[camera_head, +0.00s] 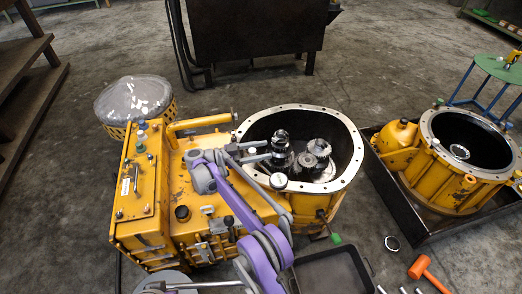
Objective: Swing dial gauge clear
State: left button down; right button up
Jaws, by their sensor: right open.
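A small round white-faced part that looks like the dial gauge (278,181) sits at the near left rim of the open bell housing (352,165) of the yellow transmission (190,170). Its mounting is too small to make out. My right gripper (268,151) is open, with its fingers reaching over the housing opening above and left of the gauge. The fingertips are close to a dark geared shaft (281,143); I cannot tell whether they touch it. My purple right arm crosses the transmission's front. My left gripper is not in view.
A second yellow housing (465,190) stands in a dark tray (425,232) at the right. A wrapped dome (133,97) stands behind left.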

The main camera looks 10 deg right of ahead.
notch_tip(320, 180, up, 10)
jog(key=p, duration=0.2)
dwell(0.3)
jog(key=shift+r, duration=0.1)
